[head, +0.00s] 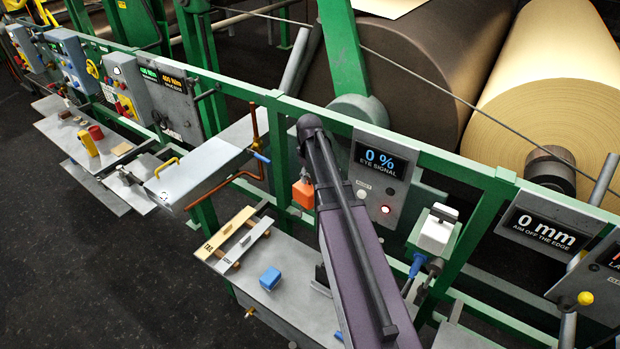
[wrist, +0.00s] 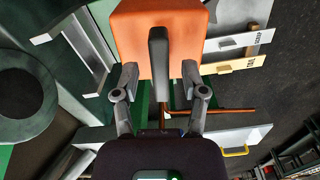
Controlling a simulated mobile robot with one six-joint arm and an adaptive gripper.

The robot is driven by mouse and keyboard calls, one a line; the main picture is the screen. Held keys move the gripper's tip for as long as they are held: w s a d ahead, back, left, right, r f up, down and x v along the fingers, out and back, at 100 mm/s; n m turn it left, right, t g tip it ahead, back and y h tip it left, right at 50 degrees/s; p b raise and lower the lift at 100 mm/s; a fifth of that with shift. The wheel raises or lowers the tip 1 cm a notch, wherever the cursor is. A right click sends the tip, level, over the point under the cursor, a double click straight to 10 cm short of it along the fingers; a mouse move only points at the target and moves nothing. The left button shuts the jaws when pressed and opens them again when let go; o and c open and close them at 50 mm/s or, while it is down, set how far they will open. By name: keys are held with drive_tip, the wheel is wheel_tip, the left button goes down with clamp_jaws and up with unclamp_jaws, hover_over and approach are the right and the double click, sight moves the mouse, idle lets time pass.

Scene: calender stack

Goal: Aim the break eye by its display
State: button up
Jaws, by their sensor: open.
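The eye signal display (head: 380,163) reads 0 % in blue in the head view. A red light glows below it, beside a pale button. An orange housing (head: 303,195) sits just left of this panel, partly hidden by my arm. In the wrist view the orange housing (wrist: 185,30) is large and close, with a dark grey upright bar (wrist: 158,62) on it. My gripper (wrist: 159,75) is open, one finger on each side of the bar, with gaps showing on both sides. The frames do not label the break eye. A second display (head: 545,230) reads 0 mm, aim off the edge.
A grey shelf (head: 290,308) below holds a blue block (head: 270,278) and labelled strips (head: 228,232). A copper pipe (head: 225,184) and green rails (head: 440,150) run close by. A white box (head: 437,230) stands right of my arm. Large rolls (head: 545,100) lie behind the rail.

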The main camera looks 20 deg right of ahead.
idle(0.3)
clamp_jaws()
drive_tip(key=shift+n, duration=1.4)
unclamp_jaws()
